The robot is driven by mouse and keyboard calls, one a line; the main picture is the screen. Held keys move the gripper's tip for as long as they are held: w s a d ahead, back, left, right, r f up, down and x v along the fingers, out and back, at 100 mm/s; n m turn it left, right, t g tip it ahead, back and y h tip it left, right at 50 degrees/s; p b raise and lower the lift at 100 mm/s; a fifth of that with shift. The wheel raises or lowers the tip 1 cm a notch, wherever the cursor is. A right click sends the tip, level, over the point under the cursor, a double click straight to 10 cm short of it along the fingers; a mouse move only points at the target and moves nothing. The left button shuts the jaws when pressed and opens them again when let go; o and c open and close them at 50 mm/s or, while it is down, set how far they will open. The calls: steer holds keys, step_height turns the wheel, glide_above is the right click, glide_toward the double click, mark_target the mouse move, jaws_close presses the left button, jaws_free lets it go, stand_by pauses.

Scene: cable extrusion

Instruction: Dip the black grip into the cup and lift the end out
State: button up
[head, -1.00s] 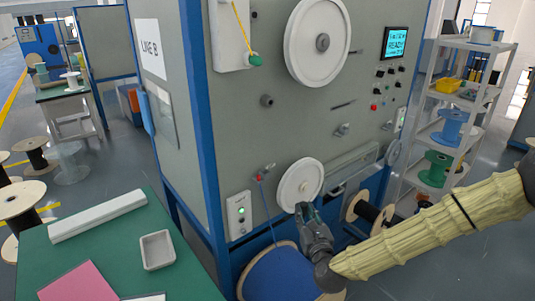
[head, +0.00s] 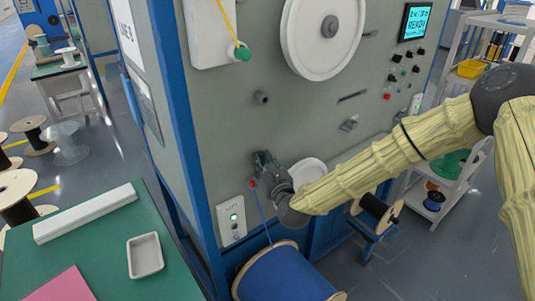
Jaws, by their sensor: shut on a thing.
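My gripper (head: 262,160) is at the grey machine front, above and left of the lower white wheel (head: 309,171). It is shut at the upper end of a blue cable (head: 263,215), beside a small red fitting (head: 253,184). The black grip is not distinct from my dark fingers, which hide what is between them. The cable runs down to a large blue spool (head: 285,277). No cup can be made out for certain. My forearm hides part of the lower white wheel.
A short dark stub (head: 261,97) sticks out of the panel above my gripper. A small white tray (head: 145,255) is on the green table (head: 104,250). A shelf rack stands at right.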

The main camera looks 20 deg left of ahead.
steer(key=shift+s+r, duration=0.25)
steer(key=shift+s, duration=0.3)
steer(key=shift+s+r, duration=0.2)
steer(key=shift+s, duration=0.35)
steer(key=w+f, duration=0.1)
steer(key=f, duration=0.1)
steer(key=shift+w+f+b, duration=0.3)
steer(key=shift+w+b, duration=0.05)
steer(key=shift+w, duration=0.05)
steer(key=shift+c, duration=0.3)
steer(key=shift+s+f+b, duration=0.3)
steer(key=shift+s+b, duration=0.05)
steer(key=shift+b, duration=0.15)
steer(key=shift+w+f, duration=0.1)
steer(key=shift+f+b, duration=0.25)
steer(key=shift+b, duration=0.3)
steer(key=shift+r, duration=0.2)
steer(key=shift+r+p, duration=0.35)
steer(key=shift+r, duration=1.55)
